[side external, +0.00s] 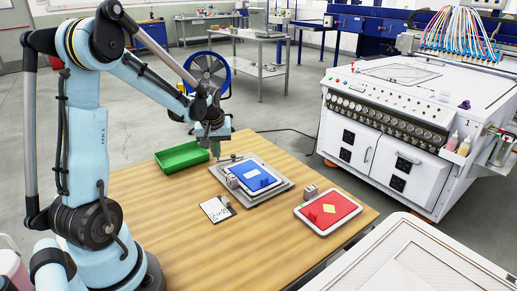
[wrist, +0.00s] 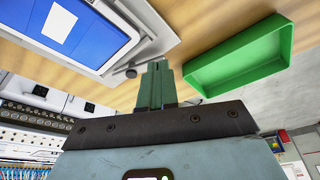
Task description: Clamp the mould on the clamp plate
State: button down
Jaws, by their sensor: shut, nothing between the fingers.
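The mould with a blue face and a white rectangle (side external: 254,175) lies on the grey clamp plate (side external: 268,197) on the wooden table. A small grey block (side external: 232,181) stands at the mould's near left edge. My gripper (side external: 216,154) points down by the plate's far left corner, with its fingers shut and nothing between them. In the wrist view, the fingertips (wrist: 157,66) are together beside a corner of the plate (wrist: 152,42), close to a small round dark knob (wrist: 131,73). The blue mould (wrist: 75,30) is at the upper left there. I cannot tell whether the fingers touch the knob.
A green tray (side external: 182,157) lies empty at the table's far left; it also shows in the wrist view (wrist: 240,62). A white card (side external: 215,209) lies in front.

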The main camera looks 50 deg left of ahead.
jog(key=a+m, duration=0.1)
jog(key=m, duration=0.1)
jog(key=a+m, duration=0.1)
jog(key=shift+a+m+t+h, duration=0.1)
jog(key=shift+m+t+h, duration=0.3)
jog(key=m, duration=0.1)
jog(key=a+m, duration=0.2)
jog(key=shift+w+m+t+h, duration=0.3)
jog(key=shift+h, duration=0.1)
jog(key=m, duration=0.1)
jog(key=w+a+m, duration=0.1)
jog(key=shift+a+m+h, duration=0.1)
jog(key=shift+m+h, duration=0.2)
jog(key=shift+h, duration=0.1)
jog(key=m, duration=0.1)
jog(key=w+a+m+h, duration=0.1)
jog(key=m, duration=0.1)
jog(key=shift+w+a, duration=0.2)
jog(key=shift+w, duration=0.3)
jog(key=shift+a, duration=0.1)
